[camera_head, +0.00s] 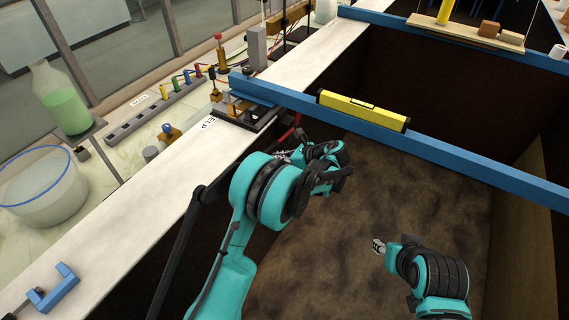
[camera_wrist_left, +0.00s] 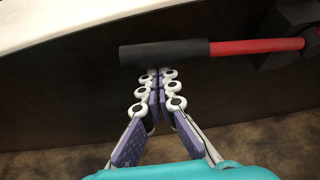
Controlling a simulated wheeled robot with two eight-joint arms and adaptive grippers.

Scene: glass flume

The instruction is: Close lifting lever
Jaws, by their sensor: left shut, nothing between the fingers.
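The lifting lever (camera_wrist_left: 255,46) is a red rod with a black grip (camera_wrist_left: 165,52), attached to a dark bracket at the right of the left wrist view. The lever lies nearly level across that view. In the head view, a small red part of it (camera_head: 290,131) shows by the wall below the blue beam. My left gripper (camera_wrist_left: 158,74) is shut and empty, with its fingertips at the lower edge of the black grip. I cannot tell whether they touch it. My right gripper (camera_head: 378,246) is over the brown bed, far from the lever.
A blue beam (camera_head: 450,152) crosses the flume and carries a yellow level (camera_head: 362,110). The white ledge (camera_head: 120,212) runs along the left, with a blue clamp (camera_head: 55,292) on it. A glass tub (camera_head: 45,188) stands beyond. The brown bed around my right gripper is clear.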

